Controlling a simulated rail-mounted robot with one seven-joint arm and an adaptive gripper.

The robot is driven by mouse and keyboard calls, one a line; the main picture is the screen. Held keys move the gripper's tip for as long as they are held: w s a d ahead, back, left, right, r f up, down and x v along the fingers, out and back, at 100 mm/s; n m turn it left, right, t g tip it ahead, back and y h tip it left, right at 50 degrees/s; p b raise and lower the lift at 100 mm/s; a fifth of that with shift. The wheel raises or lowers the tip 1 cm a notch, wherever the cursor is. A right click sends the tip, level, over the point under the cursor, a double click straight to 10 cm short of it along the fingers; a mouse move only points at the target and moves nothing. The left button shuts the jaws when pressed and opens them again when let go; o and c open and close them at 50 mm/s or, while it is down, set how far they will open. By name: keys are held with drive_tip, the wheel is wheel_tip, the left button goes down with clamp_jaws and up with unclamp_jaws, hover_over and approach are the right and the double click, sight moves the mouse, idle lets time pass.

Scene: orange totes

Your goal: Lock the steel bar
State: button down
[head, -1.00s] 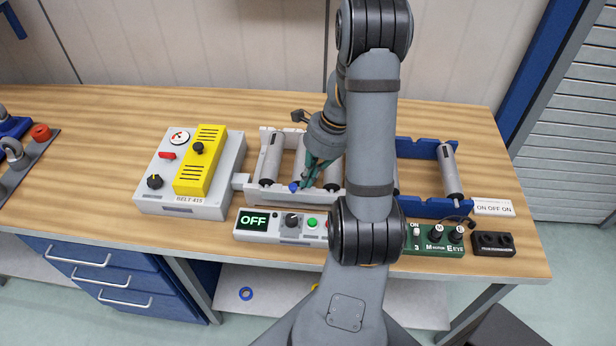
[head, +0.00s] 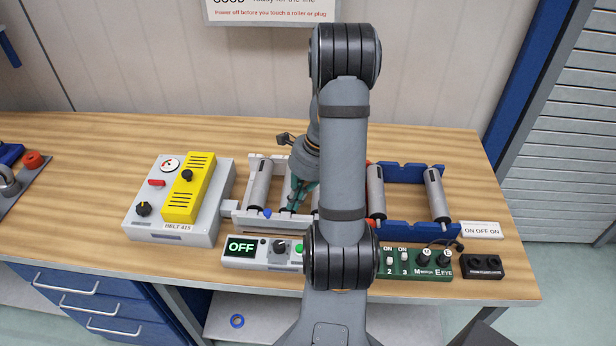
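The task's steel bar cannot be told for certain; several grey steel rollers lie across a frame. The leftmost roller (head: 258,184) sits near the left end of the white frame section (head: 238,217). A small blue knob (head: 267,212) shows at that section's near rail, just right of this roller's near end. My gripper (head: 292,206), with dark green fingers, points down at the near rail, right of the blue knob and apart from it. Its fingertips are small and partly merged with the rollers, so their opening and any contact are unclear. My arm hides the middle of the frame.
A grey box with a yellow cover (head: 187,190) stands left of the frame. A panel with an OFF display (head: 241,247) and a green switch panel (head: 418,263) lie in front. A blue frame section (head: 412,231) is at right. The table's back strip is clear.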

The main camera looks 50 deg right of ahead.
drive_tip(key=v, duration=1)
drive_tip(key=shift+w, duration=0.1)
drive_tip(key=shift+f, duration=0.1)
